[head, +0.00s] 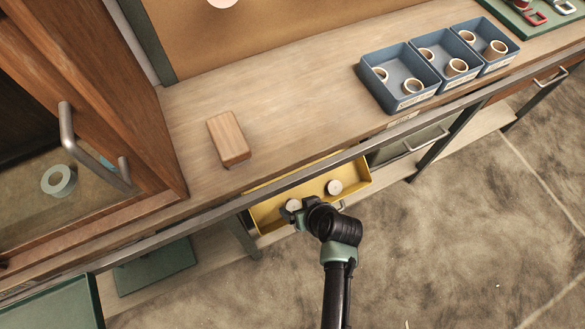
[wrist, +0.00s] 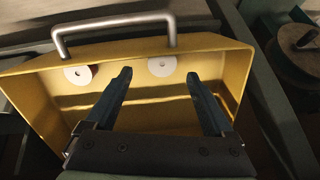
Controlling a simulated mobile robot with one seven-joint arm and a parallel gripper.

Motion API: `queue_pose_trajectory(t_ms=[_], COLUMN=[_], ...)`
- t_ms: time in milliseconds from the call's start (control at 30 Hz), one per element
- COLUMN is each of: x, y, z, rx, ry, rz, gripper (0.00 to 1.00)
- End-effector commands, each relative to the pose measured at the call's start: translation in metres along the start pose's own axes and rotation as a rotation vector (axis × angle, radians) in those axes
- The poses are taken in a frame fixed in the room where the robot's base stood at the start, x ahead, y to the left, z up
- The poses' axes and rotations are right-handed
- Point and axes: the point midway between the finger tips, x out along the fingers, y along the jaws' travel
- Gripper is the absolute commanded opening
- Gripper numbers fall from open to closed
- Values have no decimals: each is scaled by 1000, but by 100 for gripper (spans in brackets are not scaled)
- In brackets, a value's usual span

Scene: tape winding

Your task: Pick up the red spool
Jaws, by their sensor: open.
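An open yellow drawer (head: 358,178) holds two pale-topped spools. In the wrist view, the left spool (wrist: 77,75) has a white face and a dark reddish side edge. The other spool (wrist: 162,66) shows a white face, and its side colour is unclear. In the head view, one spool (head: 334,187) lies at the drawer's right and one (head: 292,205) beside my gripper; their side colours cannot be told. My gripper (head: 294,212) is over the drawer's left part.
The drawer's metal handle (wrist: 115,30) spans its front edge. The worktop above holds a wooden block (head: 228,138) and blue trays (head: 385,97) with several spools. A wooden cabinet with a glass door (head: 60,150) stands at left. Open floor lies at lower right.

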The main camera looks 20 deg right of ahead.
Motion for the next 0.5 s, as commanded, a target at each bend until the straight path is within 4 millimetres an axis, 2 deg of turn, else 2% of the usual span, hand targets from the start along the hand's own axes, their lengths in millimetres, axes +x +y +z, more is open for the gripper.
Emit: queue_pose_trajectory(t_ms=[33,200,500], x=[11,32,37], y=[-1,-2,-2], z=[1,1,0], rx=[0,-1,0], ry=[-1,1,0], rz=[-1,0,0], gripper=[87,87,87])
